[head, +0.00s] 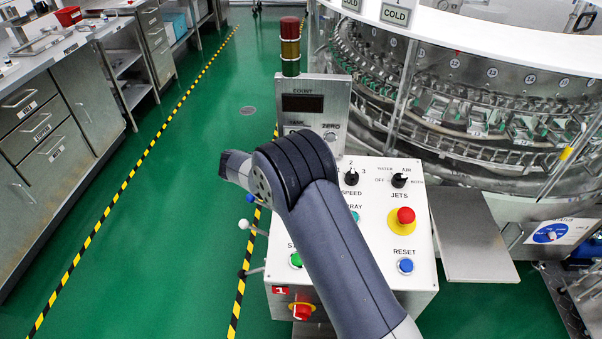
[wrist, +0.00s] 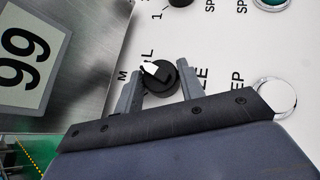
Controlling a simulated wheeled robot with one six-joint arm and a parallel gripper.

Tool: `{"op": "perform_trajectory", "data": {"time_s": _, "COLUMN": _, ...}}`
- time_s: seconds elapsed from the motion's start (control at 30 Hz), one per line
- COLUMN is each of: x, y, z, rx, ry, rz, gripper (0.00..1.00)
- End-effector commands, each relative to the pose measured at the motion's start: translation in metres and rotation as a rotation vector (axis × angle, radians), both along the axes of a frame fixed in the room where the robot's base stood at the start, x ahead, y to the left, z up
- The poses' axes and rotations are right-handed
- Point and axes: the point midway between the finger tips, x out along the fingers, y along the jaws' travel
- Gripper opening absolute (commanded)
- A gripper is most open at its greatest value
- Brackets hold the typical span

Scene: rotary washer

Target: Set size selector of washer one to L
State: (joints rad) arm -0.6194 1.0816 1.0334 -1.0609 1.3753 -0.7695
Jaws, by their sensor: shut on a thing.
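The size selector (wrist: 165,82) is a round black knob with a white pointer on the white panel in the wrist view. Its pointer faces up-left, toward the side where the letters M and L are printed; I cannot tell exactly which it lines up with. My gripper (wrist: 159,74) has one finger on each side of the knob and is shut on it. The "SIZE" label is partly covered by a finger. In the head view, my arm hides the selector and my gripper. Washer one's control box (head: 420,255) carries a red "1" plate.
The count box (head: 325,95) with a signal tower (head: 290,48) stands behind the panel. Near my arm are the speed knob (head: 351,177), jets knob (head: 399,180), red emergency button (head: 405,216) and blue reset button (head: 405,266). Green floor is open at left.

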Motion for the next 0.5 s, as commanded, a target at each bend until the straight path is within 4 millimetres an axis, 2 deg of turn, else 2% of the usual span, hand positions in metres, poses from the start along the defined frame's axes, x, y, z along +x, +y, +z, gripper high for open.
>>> {"op": "perform_trajectory", "data": {"time_s": 0.2, "x": 0.0027, "y": 0.0006, "z": 0.0010, "rx": 0.048, "ry": -0.003, "rz": -0.175, "gripper": 0.14}}
{"op": "perform_trajectory", "data": {"time_s": 0.5, "x": 0.0042, "y": 0.0002, "z": 0.0015, "rx": 0.090, "ry": -0.004, "rz": -0.336, "gripper": 0.14}}
